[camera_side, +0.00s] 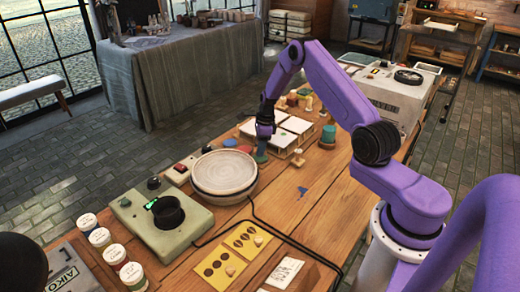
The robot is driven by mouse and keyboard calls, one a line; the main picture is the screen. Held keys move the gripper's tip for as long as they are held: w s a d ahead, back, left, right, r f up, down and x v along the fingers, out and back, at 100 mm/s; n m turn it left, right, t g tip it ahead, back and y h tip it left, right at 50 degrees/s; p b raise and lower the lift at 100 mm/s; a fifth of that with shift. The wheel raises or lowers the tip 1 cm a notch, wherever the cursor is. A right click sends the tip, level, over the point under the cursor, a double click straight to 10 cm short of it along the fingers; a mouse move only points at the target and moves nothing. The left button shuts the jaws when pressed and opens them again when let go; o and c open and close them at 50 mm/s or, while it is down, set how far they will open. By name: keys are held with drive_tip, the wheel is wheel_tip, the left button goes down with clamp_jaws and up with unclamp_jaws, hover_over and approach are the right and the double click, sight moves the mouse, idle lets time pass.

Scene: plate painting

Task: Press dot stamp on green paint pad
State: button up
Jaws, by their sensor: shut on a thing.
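My purple arm reaches over the wooden table, and my gripper (264,136) points down behind the round plates. It is shut on a small stamp, mostly hidden by the fingers. A teal-green piece (261,154) shows directly under the fingertips; I cannot tell whether it is the stamp's end or a paint pad, or whether they touch. A yellow card with dark dots (213,268) lies at the front.
Stacked pale plates (224,187) stand in front of my gripper. White tiles (282,138) and small coloured pots lie behind and right. A green device with a black cup (160,217), paint jars (101,238) and a black cable occupy the front left. Bare wood (310,215) is at right.

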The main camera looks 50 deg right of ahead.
drive_tip(key=shift+r, duration=2.65)
